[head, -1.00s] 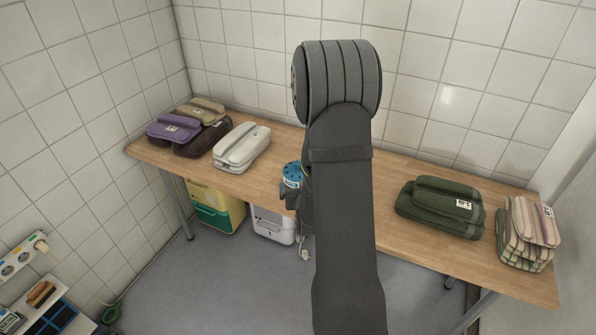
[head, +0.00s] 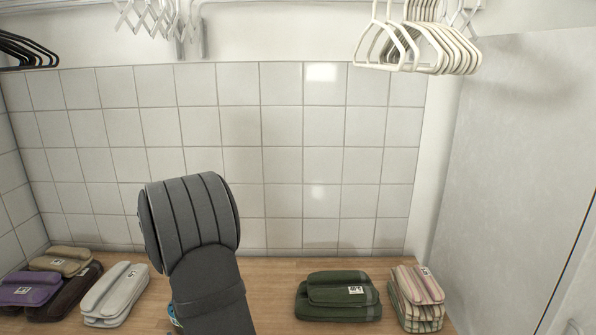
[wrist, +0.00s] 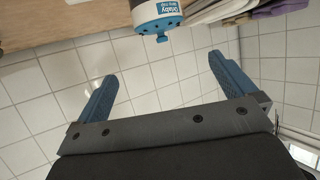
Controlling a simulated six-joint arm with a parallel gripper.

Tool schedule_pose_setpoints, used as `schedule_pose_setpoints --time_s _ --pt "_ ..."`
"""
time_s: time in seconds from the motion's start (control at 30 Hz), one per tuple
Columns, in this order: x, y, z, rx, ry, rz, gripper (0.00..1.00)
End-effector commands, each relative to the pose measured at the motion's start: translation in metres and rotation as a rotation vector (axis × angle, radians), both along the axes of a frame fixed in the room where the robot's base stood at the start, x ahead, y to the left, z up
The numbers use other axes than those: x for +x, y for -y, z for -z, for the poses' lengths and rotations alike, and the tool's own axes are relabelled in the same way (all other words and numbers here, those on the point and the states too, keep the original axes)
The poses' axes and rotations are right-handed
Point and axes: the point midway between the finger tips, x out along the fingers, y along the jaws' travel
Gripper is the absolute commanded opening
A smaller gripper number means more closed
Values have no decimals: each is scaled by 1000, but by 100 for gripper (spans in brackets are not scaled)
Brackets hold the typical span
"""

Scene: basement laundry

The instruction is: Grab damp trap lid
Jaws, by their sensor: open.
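The damp trap's blue lid (wrist: 160,27), with dark holes, shows at the top of the wrist view. The white tub (wrist: 150,8) with blue lettering is cut off by the picture's top edge. In the head view only a sliver of blue (head: 173,316) shows beside my arm, and the rest is hidden. My gripper (wrist: 162,68) is open and empty, its two blue fingers spread wide. The lid lies beyond the fingertips, near the middle of the gap in the picture, apart from both fingers.
Folded white cloth (head: 114,293) and purple cloth (head: 28,290) lie left on the wooden table (head: 262,278). A green bundle (head: 338,299) and a striped stack (head: 417,300) lie right. Hangers (head: 425,45) hang above. Bare tabletop lies between my arm and the green bundle.

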Motion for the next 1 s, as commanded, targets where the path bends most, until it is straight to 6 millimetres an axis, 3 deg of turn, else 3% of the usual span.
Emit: schedule_pose_setpoints --time_s 0.37,0.73,1.0 --pt "7 -5 2 -16 -11 -4 100" --pt "87 -58 23 -272 -189 -100 100" --pt "134 -88 10 -481 -350 -211 100"
